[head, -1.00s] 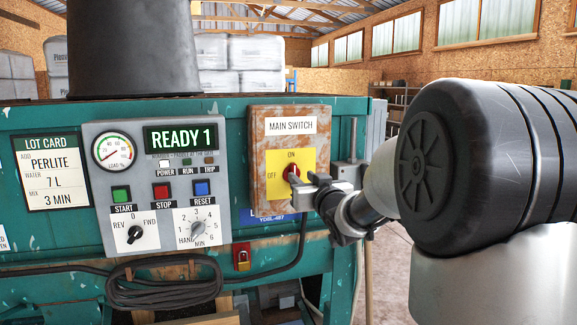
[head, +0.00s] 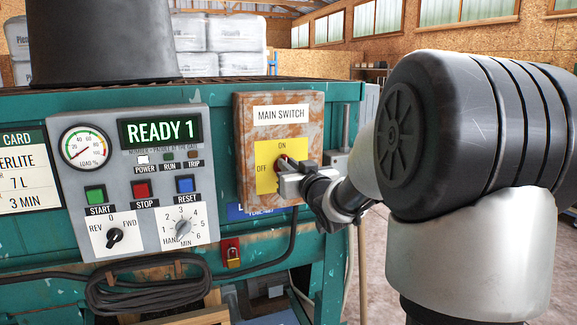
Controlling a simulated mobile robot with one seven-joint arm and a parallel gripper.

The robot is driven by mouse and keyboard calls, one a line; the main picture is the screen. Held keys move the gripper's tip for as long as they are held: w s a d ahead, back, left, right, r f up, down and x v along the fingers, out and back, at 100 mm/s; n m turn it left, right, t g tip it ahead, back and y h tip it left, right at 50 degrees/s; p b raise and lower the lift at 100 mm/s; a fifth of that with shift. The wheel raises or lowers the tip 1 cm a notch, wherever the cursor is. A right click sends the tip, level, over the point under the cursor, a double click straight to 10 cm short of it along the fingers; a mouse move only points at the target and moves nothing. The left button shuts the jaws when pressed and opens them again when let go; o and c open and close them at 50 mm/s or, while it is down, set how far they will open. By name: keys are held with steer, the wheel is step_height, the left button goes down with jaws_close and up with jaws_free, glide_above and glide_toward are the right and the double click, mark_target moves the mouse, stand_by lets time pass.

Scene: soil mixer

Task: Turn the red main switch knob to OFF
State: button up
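The red main switch knob (head: 284,161) sits on a yellow plate (head: 266,182) marked ON at the top and OFF at the left. The plate is on a rusty box (head: 247,154) labelled MAIN SWITCH. My gripper (head: 287,176) is at the knob from the lower right, its fingers covering the knob's lower right part. I cannot tell whether the fingers are shut on it or just beside it. The knob's exact angle is partly hidden. The display (head: 160,133) reads READY 1, and the POWER lamp (head: 143,159) looks white.
A control panel (head: 70,205) with green, red and blue buttons and two dials is left of the switch box. A red padlock (head: 231,253) and a coiled black cable (head: 150,290) hang below. A dark hopper (head: 100,40) stands above. My arm fills the right side.

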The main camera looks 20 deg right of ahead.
jaws_close()
steer(key=shift+f+b, duration=0.1)
steer(key=shift+b, duration=0.35)
steer(key=shift+a+f+n+b, duration=0.25)
steer(key=shift+a+n+b, duration=0.1)
steer(key=shift+n+b, duration=2.7)
steer(key=shift+a+f+n+b, duration=0.25)
steer(key=shift+a+n+b, duration=0.05)
steer(key=shift+n+b, duration=2.75)
steer(key=shift+a+f+n+b, duration=0.25)
steer(key=shift+a+n+b, duration=0.1)
steer(key=shift+n+b, duration=2.65)
